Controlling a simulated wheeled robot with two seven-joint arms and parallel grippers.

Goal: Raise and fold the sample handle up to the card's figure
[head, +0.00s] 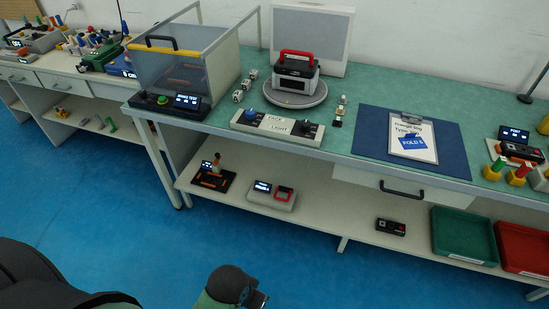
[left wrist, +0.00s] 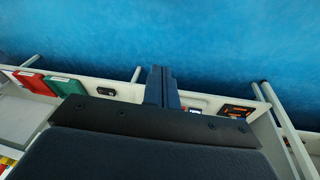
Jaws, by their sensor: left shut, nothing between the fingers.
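The sample (head: 295,78), a black and light grey box, stands on a round grey turntable (head: 292,101) on the green bench. Its red handle (head: 297,53) stands up over its top. The card (head: 412,138) lies on a clipboard on a dark blue mat, with a blue patch that seems to read "FOLD 5". My left gripper (left wrist: 162,86) shows in the left wrist view, shut and empty, with blue floor and the shelf edge behind it. No contact with the sample shows. My right gripper is not seen.
In front of the turntable is a control panel (head: 276,128) with a blue knob. A clear-walled test box (head: 178,68) stands to its left. A light panel (head: 311,35) stands behind. Green (head: 463,236) and red (head: 524,248) trays sit on the lower shelf. The floor in front is clear.

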